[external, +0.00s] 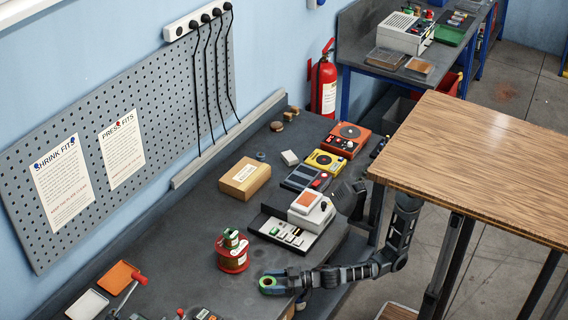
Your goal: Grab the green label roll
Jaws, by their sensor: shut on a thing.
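The fingers are small here and partly merge with the roll. I cannot tell whether the roll touches the bench top.
A white-and-grey device (306,216) with a keyed panel stands behind my arm. A cardboard box (245,179) sits further back. A wooden table (480,165) is at right.

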